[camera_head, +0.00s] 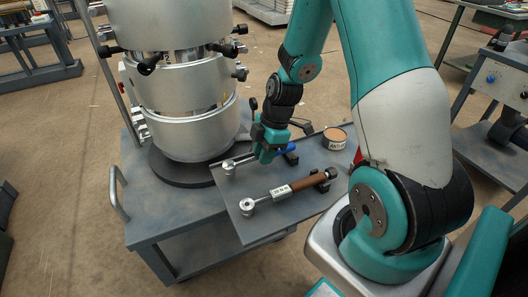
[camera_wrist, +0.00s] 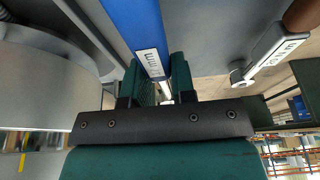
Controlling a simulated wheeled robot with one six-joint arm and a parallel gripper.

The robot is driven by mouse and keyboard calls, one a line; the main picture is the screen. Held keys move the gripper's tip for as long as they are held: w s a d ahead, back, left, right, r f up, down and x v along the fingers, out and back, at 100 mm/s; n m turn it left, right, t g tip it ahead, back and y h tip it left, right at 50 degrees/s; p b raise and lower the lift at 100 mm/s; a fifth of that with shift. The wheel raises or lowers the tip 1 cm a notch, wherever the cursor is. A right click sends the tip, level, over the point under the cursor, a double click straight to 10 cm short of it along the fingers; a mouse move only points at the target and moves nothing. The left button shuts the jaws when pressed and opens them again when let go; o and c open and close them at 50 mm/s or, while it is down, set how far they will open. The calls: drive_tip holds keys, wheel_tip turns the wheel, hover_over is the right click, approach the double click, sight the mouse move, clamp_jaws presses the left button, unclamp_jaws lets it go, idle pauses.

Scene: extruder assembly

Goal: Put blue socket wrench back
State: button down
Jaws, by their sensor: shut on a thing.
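The blue socket wrench has a blue handle (camera_head: 286,148) and a metal head (camera_head: 229,167) in the head view. My gripper (camera_head: 267,155) is shut on it near the middle, beside the handle. In the wrist view the blue handle (camera_wrist: 135,22) and its white label (camera_wrist: 151,63) run down between the fingers of my gripper (camera_wrist: 157,68). The wrench lies level at or just above the grey tray (camera_head: 237,196); I cannot tell whether it touches. Part of it is hidden by the fingers.
A brown-handled wrench (camera_head: 290,188) lies on the tray in front, roughly parallel. A small labelled can (camera_head: 335,138) stands at the back right of the tray. The tall metal extruder cylinder (camera_head: 190,130) stands close on the left, on the cart (camera_head: 160,215).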

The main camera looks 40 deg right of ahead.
drive_tip(key=shift+f+b, duration=0.6)
drive_tip(key=shift+f, duration=0.3)
drive_tip(key=c, duration=0.9)
unclamp_jaws()
drive_tip(key=shift+o, duration=0.2)
drive_tip(key=p+v, duration=0.3)
drive_tip(key=v, duration=1.4)
drive_tip(key=shift+r, duration=0.2)
